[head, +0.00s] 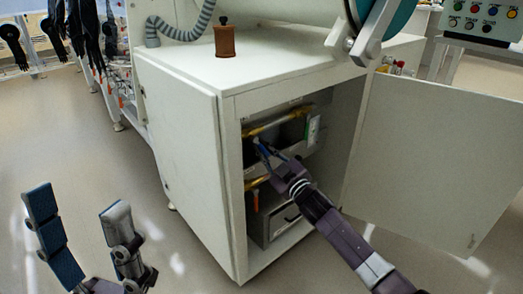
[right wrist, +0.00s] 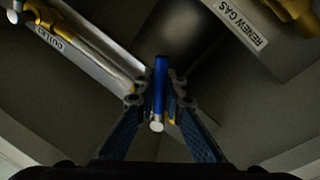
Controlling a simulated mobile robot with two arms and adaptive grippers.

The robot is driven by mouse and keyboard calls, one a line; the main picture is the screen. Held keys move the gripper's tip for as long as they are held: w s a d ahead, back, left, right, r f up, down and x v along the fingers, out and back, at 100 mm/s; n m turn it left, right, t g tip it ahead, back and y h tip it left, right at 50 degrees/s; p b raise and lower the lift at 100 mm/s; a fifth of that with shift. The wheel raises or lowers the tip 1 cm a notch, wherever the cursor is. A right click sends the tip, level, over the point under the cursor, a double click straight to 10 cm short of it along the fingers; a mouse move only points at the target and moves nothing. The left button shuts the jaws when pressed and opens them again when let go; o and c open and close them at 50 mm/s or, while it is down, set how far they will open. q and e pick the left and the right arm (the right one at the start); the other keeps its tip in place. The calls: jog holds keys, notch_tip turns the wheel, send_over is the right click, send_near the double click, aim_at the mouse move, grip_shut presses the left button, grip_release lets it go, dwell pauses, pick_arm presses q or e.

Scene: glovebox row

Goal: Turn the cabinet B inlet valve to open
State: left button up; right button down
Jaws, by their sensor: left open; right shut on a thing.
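The inlet valve's blue lever handle (right wrist: 160,76) stands between the fingers of my right gripper (right wrist: 160,102) in the right wrist view, its pale end toward the camera. My right gripper (head: 268,155) reaches into the open cabinet (head: 182,135) in the head view and is shut on this handle, near the upper brass pipe (head: 276,122). The fingers and arm hide part of the valve. I cannot read an inlet label at this handle. My left gripper (head: 78,207) is open and empty, low at the left, in front of the cabinet and apart from it.
The cabinet door (head: 428,155) stands open to the right. A lower brass pipe has an orange handle (head: 255,201). A "RENEW GAS" label (right wrist: 243,22) shows inside. A brown container (head: 224,40) stands on the cabinet top. The floor at the left is clear.

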dwell(0.4)
jog(key=c, duration=2)
grip_release()
jog(key=shift+d, duration=0.1)
jog(key=v, duration=1.2)
jog(key=shift+r, duration=0.1)
